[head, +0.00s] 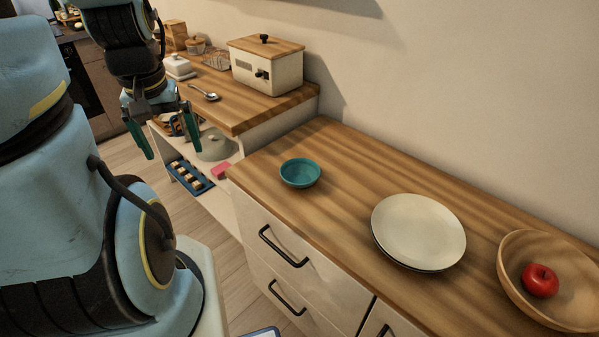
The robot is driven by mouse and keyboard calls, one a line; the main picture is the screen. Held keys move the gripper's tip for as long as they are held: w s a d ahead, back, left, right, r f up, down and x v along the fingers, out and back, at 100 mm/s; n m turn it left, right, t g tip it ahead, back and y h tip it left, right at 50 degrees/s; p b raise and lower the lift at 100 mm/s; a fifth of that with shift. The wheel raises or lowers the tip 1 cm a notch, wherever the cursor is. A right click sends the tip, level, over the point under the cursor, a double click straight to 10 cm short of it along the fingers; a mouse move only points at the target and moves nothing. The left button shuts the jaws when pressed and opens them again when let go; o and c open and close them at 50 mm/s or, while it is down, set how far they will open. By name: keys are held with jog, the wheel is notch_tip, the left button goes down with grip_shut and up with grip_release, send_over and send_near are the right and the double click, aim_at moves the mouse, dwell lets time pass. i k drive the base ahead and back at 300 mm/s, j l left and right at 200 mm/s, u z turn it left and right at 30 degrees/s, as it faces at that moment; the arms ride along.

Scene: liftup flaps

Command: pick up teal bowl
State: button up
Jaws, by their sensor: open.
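The teal bowl (300,173) sits upright on the wooden counter (335,150), near its left end. It looks empty. My gripper (168,143) hangs at the upper left with its two green-tipped fingers spread apart and nothing between them. It is to the left of the bowl and well apart from it, in front of the farther cabinet in the picture.
A stack of cream plates (418,230) lies right of the bowl. A wooden bowl (512,262) with a red apple (540,281) is farther right. A higher counter holds a bread box (266,66) and a spoon (206,92). Drawer handles (281,246) stick out below.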

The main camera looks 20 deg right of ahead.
aim_at(300, 173)
jog(key=i+j, duration=0.25)
jog(key=i+j+z, duration=0.35)
jog(key=i+j, duration=0.25)
jog(key=j, duration=0.2)
jog(key=i+j+z, duration=0.2)
jog(key=j, duration=0.25)
jog(key=z, duration=1.2)
